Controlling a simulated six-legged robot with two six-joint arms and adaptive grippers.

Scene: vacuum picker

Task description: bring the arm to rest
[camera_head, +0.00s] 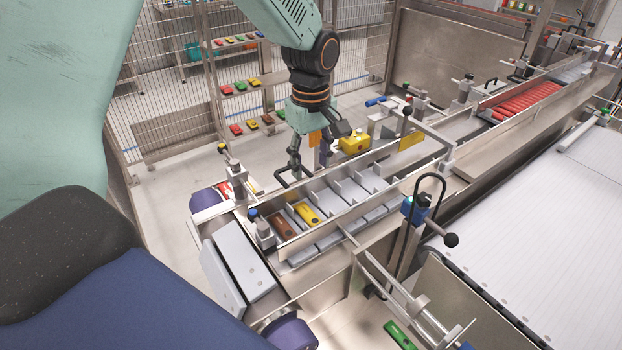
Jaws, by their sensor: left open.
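My left arm (312,62) comes in from the upper left and bends down over the far side of the conveyor line. My left gripper (318,152) hangs from it with its fingers spread, pointing down above the compartment channel. I see nothing held between the fingers. Just below and in front of it is a channel with grey dividers (345,190). A brown pack (283,226) and a yellow pack (307,214) lie in its near compartments. My right gripper is not in view.
A yellow box-shaped part (355,144) is close to the right of the gripper. A metal frame (428,128) rises beyond it. Red packs (528,98) fill a channel at the upper right. A white conveyor belt (545,220) lies right. Shelves (240,85) with coloured packs stand behind.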

